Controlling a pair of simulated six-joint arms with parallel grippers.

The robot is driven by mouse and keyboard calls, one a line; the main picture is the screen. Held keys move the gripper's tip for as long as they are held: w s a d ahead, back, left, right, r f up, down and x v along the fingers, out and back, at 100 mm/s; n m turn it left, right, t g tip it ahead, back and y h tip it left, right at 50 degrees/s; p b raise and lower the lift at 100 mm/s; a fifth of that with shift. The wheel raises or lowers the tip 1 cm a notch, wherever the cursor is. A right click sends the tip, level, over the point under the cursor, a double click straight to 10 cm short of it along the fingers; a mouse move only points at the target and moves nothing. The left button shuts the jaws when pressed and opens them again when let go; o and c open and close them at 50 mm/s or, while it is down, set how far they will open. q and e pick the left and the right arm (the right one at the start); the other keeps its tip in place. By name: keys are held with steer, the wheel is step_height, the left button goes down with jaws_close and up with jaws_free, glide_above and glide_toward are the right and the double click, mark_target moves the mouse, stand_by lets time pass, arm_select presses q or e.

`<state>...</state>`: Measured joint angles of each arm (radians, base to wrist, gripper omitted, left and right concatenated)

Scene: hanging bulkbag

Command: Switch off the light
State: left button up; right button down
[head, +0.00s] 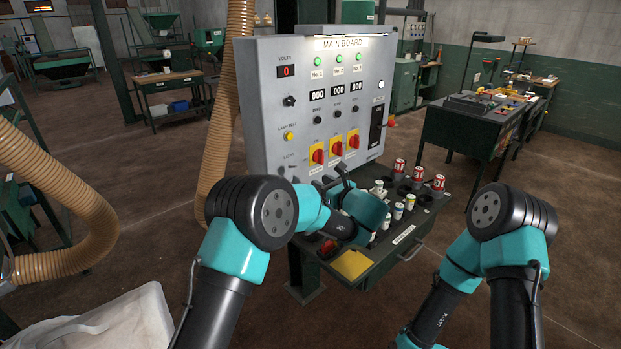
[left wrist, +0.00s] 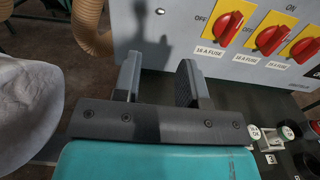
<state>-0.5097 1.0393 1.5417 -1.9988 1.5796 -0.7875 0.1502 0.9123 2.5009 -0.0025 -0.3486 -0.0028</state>
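The grey main board (head: 262,85) stands in front of me, with a lit strip light (head: 345,36) along its top. Low on its left side is a small label, too blurred to read for sure, with a small dark switch (head: 283,170) below it. My right gripper is out of view.
Below the board a dark shelf (head: 425,222) holds several red and white cylinders and a yellow pad (head: 351,264). A tan hose (head: 222,110) hangs left of the board.

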mark_target(295, 167)
arm_select(q)
steer(key=v, duration=0.4)
steer(key=shift+s+d, duration=0.15)
steer(key=shift+s, duration=0.05)
steer(key=shift+w+r, duration=0.1)
steer(key=shift+r, duration=0.15)
steer(key=x, duration=1.7)
steer(key=shift+w+a, duration=0.15)
steer(key=shift+a, duration=0.05)
jaws_close()
